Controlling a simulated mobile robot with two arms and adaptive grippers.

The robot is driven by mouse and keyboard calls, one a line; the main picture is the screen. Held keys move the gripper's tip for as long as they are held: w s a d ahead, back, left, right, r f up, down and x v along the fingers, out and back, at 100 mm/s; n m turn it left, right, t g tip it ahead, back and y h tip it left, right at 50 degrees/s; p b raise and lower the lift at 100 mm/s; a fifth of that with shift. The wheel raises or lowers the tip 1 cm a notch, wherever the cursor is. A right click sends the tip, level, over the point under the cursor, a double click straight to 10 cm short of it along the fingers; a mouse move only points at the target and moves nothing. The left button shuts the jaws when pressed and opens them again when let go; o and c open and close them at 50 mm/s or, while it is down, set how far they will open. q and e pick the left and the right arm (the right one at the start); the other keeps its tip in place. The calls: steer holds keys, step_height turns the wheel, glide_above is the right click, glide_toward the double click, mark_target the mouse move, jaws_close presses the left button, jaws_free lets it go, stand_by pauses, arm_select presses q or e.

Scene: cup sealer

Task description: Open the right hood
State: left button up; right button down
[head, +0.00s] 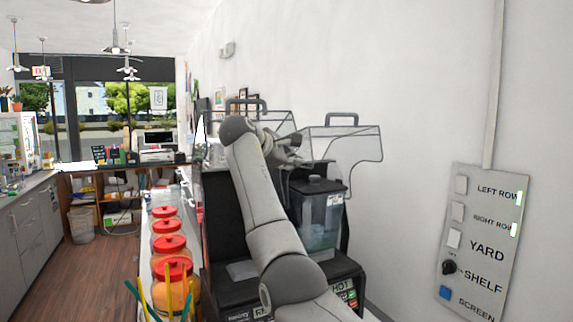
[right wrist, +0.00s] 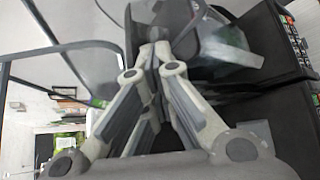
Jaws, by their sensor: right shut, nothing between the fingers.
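The right hood (head: 350,146) is a clear cover with a dark handle (head: 341,118) on top. It stands raised above the blender machine, clear of the pitcher below it. The left hood (head: 272,122), also clear with a dark handle, shows behind my right arm and is partly hidden. My right gripper (head: 291,152) is shut and empty at the left edge of the right hood, above the machine; whether it touches the hood I cannot tell. In the right wrist view its closed fingers (right wrist: 152,55) point towards a dark-framed clear panel (right wrist: 85,68). My left gripper is not in view.
A clear pitcher (head: 322,215) with a dark lid stands in the machine's right bay. Several red-lidded jars (head: 170,245) line the counter on the left. A switch panel (head: 478,240) hangs on the right wall. My right arm covers the machine's middle.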

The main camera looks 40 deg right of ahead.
steer(key=shift+s+d+r, duration=0.1)
steer(key=shift+d, duration=0.05)
stand_by(0.6)
steer(key=v, duration=1.2)
